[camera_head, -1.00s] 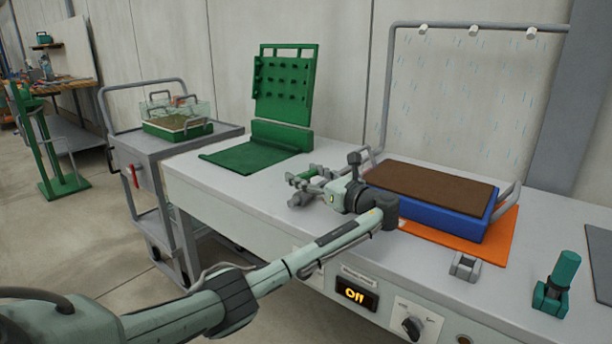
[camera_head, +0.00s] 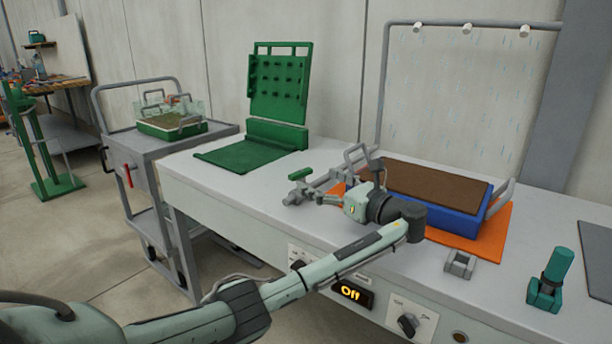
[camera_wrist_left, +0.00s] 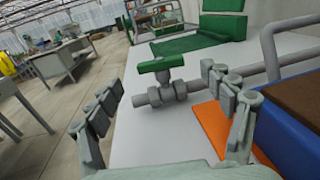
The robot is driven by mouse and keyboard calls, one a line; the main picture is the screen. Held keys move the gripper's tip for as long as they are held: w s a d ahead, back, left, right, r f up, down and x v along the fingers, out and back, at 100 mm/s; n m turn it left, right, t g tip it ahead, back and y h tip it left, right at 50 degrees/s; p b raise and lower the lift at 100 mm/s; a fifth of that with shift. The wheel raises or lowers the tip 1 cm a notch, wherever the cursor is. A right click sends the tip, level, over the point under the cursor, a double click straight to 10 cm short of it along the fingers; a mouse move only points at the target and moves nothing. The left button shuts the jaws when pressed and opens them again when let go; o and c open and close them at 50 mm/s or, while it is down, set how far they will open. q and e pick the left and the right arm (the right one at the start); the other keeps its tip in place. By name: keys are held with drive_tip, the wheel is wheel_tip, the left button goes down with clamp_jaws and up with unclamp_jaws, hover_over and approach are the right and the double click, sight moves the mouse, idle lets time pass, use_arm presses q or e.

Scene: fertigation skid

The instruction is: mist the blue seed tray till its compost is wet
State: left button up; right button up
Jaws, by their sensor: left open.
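The blue seed tray (camera_head: 455,219) sits on an orange mat (camera_head: 480,242); its compost (camera_head: 430,184) is brown. Fine blue streaks fall behind and above it from nozzles (camera_head: 470,29) on a grey mist frame (camera_head: 380,90). A pipe valve with a green handle (camera_head: 300,173) stands left of the tray; the handle lies along the pipe in the left wrist view (camera_wrist_left: 160,65). My left gripper (camera_head: 328,193) is open and empty, its fingers apart on either side of the valve in the wrist view, not visibly touching it. My right gripper is out of view.
The bench front has a lit display (camera_head: 350,292) that seems to read Off, and a dial (camera_head: 408,325). A grey bracket (camera_head: 460,264) and a teal device (camera_head: 553,275) stand right. A green pegboard (camera_head: 280,85) and a trolley (camera_head: 165,150) are left.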

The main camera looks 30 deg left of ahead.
sight(303, 174)
use_arm(q)
drive_tip(key=v, duration=0.5)
drive_tip(key=shift+s, duration=0.1)
drive_tip(key=x, duration=1.2)
drive_tip(key=shift+d, duration=0.2)
